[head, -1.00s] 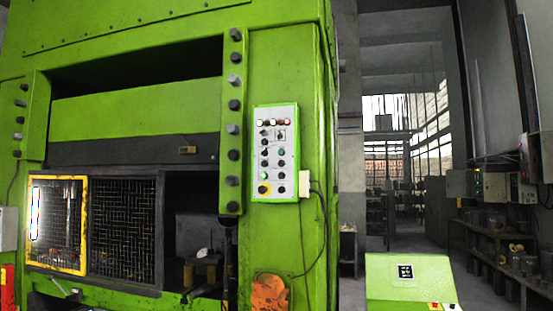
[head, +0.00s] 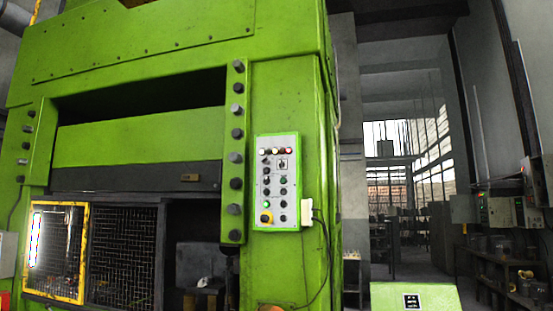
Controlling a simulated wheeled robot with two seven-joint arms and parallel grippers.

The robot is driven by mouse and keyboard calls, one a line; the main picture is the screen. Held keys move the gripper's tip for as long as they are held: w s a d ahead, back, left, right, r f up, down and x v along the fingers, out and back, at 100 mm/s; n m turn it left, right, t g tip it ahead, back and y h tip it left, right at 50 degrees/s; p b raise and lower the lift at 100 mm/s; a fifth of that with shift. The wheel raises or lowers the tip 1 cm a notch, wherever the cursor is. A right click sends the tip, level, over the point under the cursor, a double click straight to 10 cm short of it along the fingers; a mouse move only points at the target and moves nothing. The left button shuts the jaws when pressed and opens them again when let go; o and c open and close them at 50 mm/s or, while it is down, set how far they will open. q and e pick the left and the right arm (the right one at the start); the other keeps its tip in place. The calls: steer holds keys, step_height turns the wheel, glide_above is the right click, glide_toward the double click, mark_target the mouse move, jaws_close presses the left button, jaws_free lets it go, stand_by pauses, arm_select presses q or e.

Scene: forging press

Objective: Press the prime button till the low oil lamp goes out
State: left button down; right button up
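The grey control panel (head: 293,212) is on the front right column of the green press. The labels are too small to read, so I cannot tell which is the prime button or which is the low oil lamp. Neither of my grippers is in view.
The green press (head: 130,140) fills the left side, with a yellow-framed mesh guard (head: 84,255). A green pedestal (head: 415,300) stands at the lower right. Behind it is an open aisle, with shelves (head: 500,265) of parts along the right wall.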

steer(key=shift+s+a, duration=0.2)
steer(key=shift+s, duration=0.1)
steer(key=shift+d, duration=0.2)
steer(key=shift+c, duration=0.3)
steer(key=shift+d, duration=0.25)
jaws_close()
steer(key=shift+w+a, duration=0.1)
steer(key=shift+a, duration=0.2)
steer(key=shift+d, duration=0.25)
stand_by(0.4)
